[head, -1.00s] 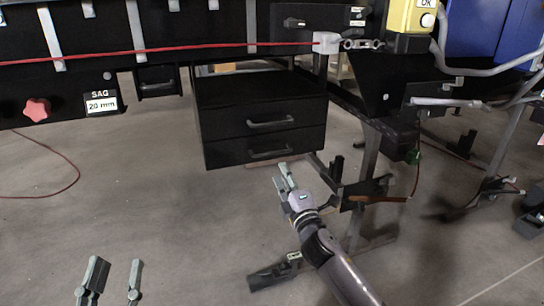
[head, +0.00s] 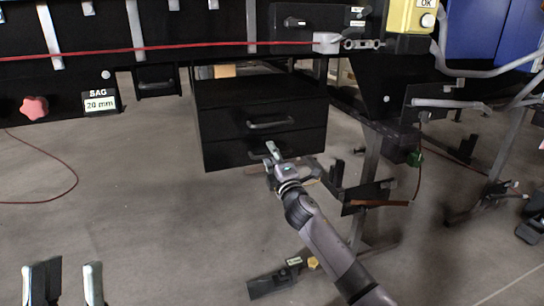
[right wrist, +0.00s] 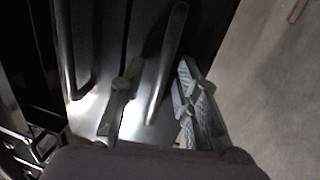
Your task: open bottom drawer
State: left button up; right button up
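The black drawer cabinet (head: 262,90) hangs under the bench. Its bottom drawer (head: 228,154) looks shut. My right gripper (head: 272,150) is in front of the bottom drawer's handle and hides part of it in the head view. In the right wrist view the bottom drawer handle (right wrist: 170,50) runs between the two fingers of my right gripper (right wrist: 158,75). These fingers are apart, with gaps beside the handle; contact cannot be told. My left gripper (head: 67,272) is open and empty at the lower left, far from the cabinet.
The upper drawer handle (head: 270,124) is just above. Dark metal brackets and legs (head: 368,190) stand right of the cabinet. A red cable (head: 72,165) lies on the floor at left. The grey floor (head: 170,220) before the cabinet is clear.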

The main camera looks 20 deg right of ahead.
jog(key=shift+c, duration=0.4)
grip_shut()
dwell(0.4)
